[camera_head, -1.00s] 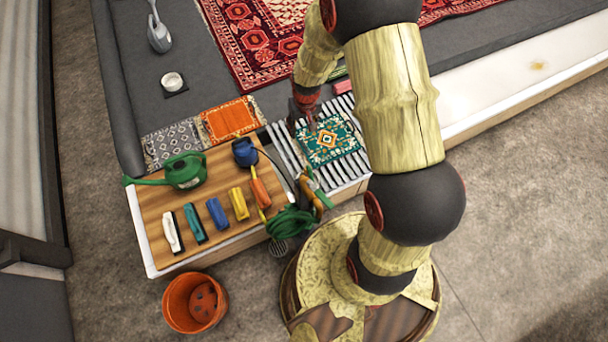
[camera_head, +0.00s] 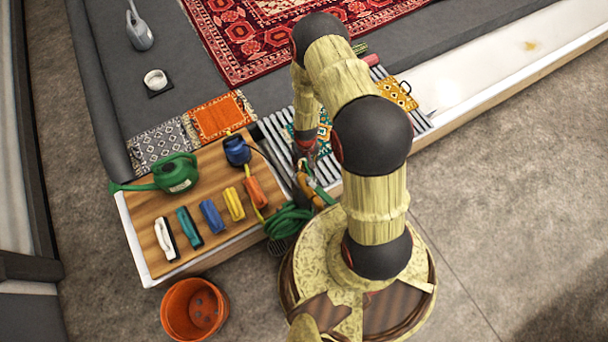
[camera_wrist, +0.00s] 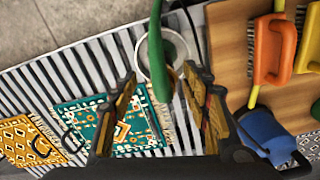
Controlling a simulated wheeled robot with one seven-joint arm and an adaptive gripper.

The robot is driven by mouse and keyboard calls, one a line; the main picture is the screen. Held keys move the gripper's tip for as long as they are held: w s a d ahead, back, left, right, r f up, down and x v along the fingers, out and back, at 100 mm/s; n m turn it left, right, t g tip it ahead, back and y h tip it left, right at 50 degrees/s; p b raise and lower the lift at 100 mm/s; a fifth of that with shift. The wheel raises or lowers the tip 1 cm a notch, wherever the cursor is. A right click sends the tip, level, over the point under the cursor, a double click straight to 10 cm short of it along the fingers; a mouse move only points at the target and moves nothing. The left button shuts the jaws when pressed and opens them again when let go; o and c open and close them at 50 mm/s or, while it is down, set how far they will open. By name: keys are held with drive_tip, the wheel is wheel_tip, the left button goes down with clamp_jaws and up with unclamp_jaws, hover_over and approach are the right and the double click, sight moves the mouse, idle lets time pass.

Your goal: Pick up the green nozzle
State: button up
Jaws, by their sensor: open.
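The green nozzle (camera_wrist: 157,62) shows in the wrist view as a long green piece. It lies between the two fingers of my gripper (camera_wrist: 161,84), with a pale ring around or behind it; I cannot tell which. Its lower end is over the slatted rack and beside the small teal rug (camera_wrist: 98,122). My gripper is open, and no finger visibly presses on the nozzle. In the head view my gripper (camera_head: 305,150) is low over the rack's left part, by a green piece (camera_head: 308,167) that is probably the nozzle, partly hidden by my arm.
A wooden board (camera_head: 150,212) at left holds several coloured brushes, a green watering can (camera_head: 174,174) and a blue jug (camera_head: 237,150). A coiled green hose (camera_head: 287,221) hangs at its edge. A yellow patterned bag (camera_head: 397,94) lies on the rack. An orange bucket (camera_head: 194,309) stands on the floor.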

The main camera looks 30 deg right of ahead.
drive_tip(key=f, duration=0.1)
drive_tip(key=f+b, duration=0.1)
drive_tip(key=f, duration=0.1)
drive_tip(key=f+b, duration=0.1)
drive_tip(key=shift+w+a+f, duration=0.1)
drive_tip(key=shift+a+f, duration=0.1)
drive_tip(key=shift+a, duration=0.05)
drive_tip(key=shift+r, duration=0.1)
drive_tip(key=shift+c, duration=0.9)
clamp_jaws()
